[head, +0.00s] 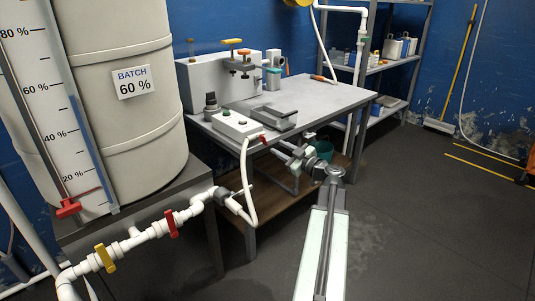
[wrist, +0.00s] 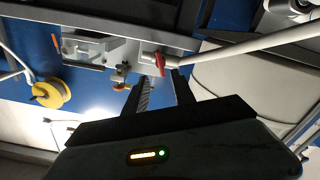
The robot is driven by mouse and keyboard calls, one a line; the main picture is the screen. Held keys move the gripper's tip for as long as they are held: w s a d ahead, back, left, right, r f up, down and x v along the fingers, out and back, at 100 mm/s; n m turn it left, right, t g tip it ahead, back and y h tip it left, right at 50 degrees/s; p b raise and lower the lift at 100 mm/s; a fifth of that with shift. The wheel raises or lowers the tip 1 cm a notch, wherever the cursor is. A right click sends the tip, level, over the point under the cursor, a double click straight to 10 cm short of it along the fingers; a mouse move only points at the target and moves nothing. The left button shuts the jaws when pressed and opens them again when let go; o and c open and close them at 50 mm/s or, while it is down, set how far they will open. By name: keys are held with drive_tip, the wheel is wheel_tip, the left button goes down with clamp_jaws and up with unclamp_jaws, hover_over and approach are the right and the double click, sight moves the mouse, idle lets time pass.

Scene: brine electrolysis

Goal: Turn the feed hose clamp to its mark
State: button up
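A white hose (head: 247,180) runs from the small white box (head: 237,125) on the bench down to the white pipe end at a grey collar (head: 228,199). A small red lever (head: 263,139) sits at the box's front edge near the hose's upper end. I take it for the clamp, but its mark cannot be made out. The red lever (wrist: 160,62) also shows in the wrist view, just beyond my fingertips, beside the white hose (wrist: 245,48). My gripper (wrist: 158,82) is open, its fingers apart, with no visible contact with the lever. In the head view my gripper (head: 284,146) is small.
The grey bench (head: 335,97) carries a grey tray (head: 274,117) and a white tank with orange and yellow handles. A large batch tank (head: 130,85) and pipes with red and yellow valves stand at left.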

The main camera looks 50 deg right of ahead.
sight(265, 141)
drive_tip(key=w, duration=0.8)
drive_tip(key=shift+d, duration=0.15)
clamp_jaws()
drive_tip(key=shift+s+d+r, duration=0.1)
